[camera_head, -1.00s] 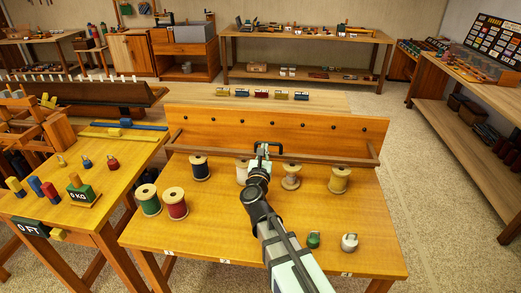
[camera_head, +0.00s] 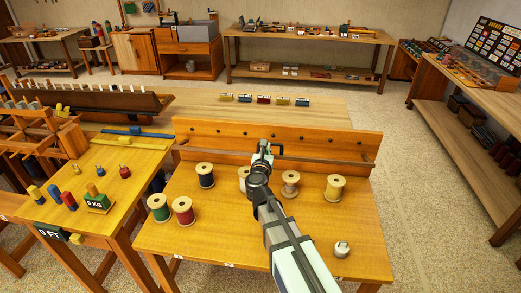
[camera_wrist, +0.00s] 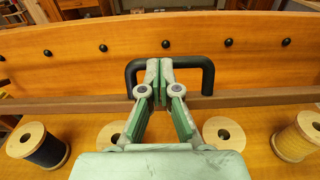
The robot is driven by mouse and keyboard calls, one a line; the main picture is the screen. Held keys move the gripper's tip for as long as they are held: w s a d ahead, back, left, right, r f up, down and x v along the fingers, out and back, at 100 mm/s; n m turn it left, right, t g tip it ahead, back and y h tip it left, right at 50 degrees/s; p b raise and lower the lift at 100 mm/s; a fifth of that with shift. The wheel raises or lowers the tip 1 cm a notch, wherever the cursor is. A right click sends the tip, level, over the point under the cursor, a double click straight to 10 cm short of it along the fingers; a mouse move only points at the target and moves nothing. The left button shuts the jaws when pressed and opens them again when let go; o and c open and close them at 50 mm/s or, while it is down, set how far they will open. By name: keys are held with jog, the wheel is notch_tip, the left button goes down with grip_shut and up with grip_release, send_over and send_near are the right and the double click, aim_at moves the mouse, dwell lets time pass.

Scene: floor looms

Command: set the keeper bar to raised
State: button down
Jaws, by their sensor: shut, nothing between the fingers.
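The keeper bar (camera_head: 325,160) is a brown wooden rail running across the back of the creel table, in front of an upright orange board. It stands above and behind the spools. In the wrist view the bar (camera_wrist: 75,104) runs level behind my fingers, and its black U-shaped handle (camera_wrist: 208,78) stands up from it. My gripper (camera_wrist: 160,66) is shut and empty, its fingertips together within the handle's width and overlapping its top. I cannot tell whether they touch it. In the head view my gripper (camera_head: 264,146) hides part of the bar.
Several thread spools stand on the table, including a black one (camera_head: 205,175), a red one (camera_head: 183,211) and a tan one (camera_head: 335,187). A small white-topped item (camera_head: 342,249) is near the front right. The orange board (camera_head: 330,142) with black pegs rises behind the bar.

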jog(key=w+d+r+p, duration=0.2)
jog(key=w+r, duration=0.4)
jog(key=w, duration=0.4)
jog(key=shift+r, duration=0.3)
dwell(0.9)
jog(key=s+a+r+b, duration=0.1)
jog(key=s+r, duration=0.4)
jog(key=s, duration=0.6)
jog(key=shift+s+a+r, duration=0.25)
jog(key=shift+a+r, duration=0.05)
jog(key=shift+a, duration=0.4)
